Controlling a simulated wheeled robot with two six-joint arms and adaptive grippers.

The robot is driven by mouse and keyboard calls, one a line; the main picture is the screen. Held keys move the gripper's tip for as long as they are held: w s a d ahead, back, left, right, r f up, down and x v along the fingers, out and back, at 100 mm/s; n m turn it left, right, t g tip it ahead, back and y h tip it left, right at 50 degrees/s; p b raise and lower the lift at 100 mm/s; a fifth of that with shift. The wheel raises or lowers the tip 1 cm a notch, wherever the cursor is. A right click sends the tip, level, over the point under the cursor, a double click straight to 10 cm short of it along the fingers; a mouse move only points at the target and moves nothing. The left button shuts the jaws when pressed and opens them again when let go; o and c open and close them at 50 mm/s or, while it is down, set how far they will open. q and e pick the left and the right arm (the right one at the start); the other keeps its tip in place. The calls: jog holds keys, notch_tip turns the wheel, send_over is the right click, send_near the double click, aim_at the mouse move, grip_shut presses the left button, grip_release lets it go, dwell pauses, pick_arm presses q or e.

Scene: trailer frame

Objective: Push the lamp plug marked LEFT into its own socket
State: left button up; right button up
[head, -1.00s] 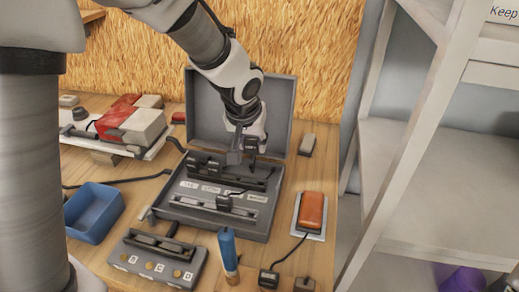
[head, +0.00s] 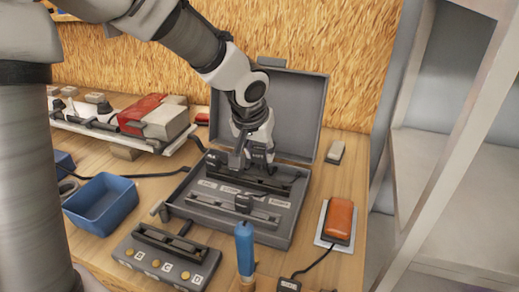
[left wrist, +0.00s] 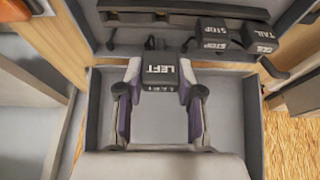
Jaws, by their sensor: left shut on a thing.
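My left gripper (head: 252,158) is shut on the black lamp plug marked LEFT (left wrist: 161,74), whose white lettering faces the left wrist camera. In the head view the gripper is over the back part of an open grey case (head: 274,234), and the fingers largely hide the plug. A dark socket rail (left wrist: 125,17) runs along the top of the wrist view. Plugs marked STOP (left wrist: 214,32) and TAIL (left wrist: 261,40) sit beside it to the right, apart from the held plug. I cannot tell whether the held plug touches a socket. My right gripper is not in view.
The raised lid (head: 300,105) stands behind the gripper. A blue tray (head: 101,204), a lettered block (head: 165,257), a blue-handled tool (head: 245,250) and an orange lamp (head: 339,218) surround the case. Shelving (head: 440,180) stands at the right.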

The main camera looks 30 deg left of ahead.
aim_at(259, 167)
pick_arm(q)
jog(key=shift+f+b, duration=0.3)
jog(key=shift+f, duration=0.4)
jog(key=shift+w+f+b, duration=0.1)
jog(key=shift+f+b, duration=0.35)
jog(key=shift+f+b, duration=0.5)
jog(key=shift+b, duration=0.05)
jog(key=shift+f+b, duration=0.6)
jog(key=shift+f, duration=0.05)
jog(key=shift+f+b, duration=0.5)
